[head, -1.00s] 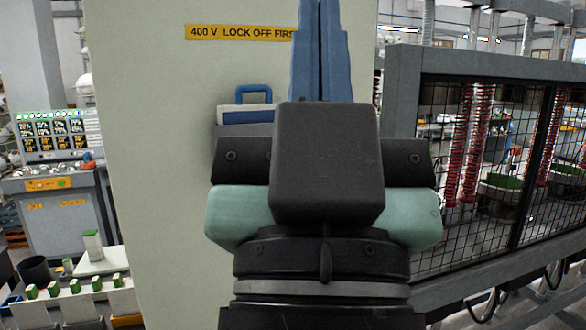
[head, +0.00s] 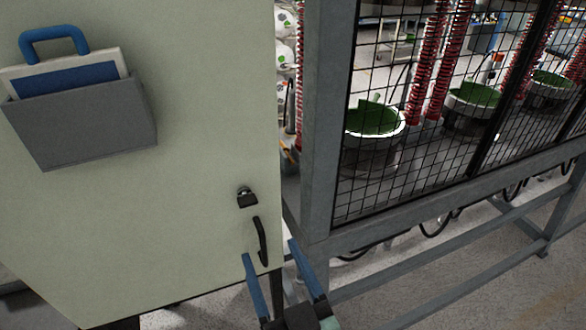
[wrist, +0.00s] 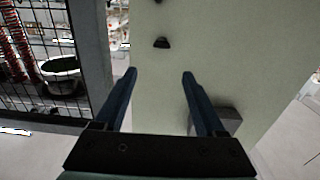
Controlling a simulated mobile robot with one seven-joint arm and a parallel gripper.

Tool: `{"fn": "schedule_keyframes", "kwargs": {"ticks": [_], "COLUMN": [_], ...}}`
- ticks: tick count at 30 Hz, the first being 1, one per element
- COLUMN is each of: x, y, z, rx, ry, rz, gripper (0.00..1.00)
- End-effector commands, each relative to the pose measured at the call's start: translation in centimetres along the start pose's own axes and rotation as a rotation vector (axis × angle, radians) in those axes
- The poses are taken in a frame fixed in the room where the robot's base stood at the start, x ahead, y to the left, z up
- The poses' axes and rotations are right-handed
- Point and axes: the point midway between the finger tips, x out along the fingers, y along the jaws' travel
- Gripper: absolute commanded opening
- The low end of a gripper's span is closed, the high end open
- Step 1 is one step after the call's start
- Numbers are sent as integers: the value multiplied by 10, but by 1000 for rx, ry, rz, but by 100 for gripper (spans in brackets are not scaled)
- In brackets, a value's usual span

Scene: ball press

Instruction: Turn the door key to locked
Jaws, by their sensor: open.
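The pale green cabinet door (head: 190,110) fills the left of the head view. A small black key lock (head: 247,197) sits near its right edge, above a black curved handle (head: 262,241). Which way the key points is too small to tell. My gripper (head: 270,250) is open and empty, low by the door's right edge; its blue fingers are apart, below the lock, with the handle near them. In the wrist view, my gripper (wrist: 158,73) faces the door, and a small dark fitting (wrist: 161,43), apparently the lock, shows beyond and between the fingertips.
A grey holder (head: 85,125) with a blue-handled board (head: 70,75) is on the door at upper left. A grey-framed mesh cage (head: 318,120) stands close to the door's right, with red springs and green-lined bowls (head: 375,120) inside. The door face around the lock is clear.

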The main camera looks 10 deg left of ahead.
Motion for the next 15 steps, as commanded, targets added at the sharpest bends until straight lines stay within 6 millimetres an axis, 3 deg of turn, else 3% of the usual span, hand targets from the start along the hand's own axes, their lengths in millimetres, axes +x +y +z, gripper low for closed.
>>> {"fn": "schedule_keyframes", "kwargs": {"ticks": [5, 15], "x": [0, 59], "y": [-4, -5], "z": [7, 3], "rx": [12, 13], "ry": [-11, -8], "rz": [-15, -15], "gripper": [72, 72]}}
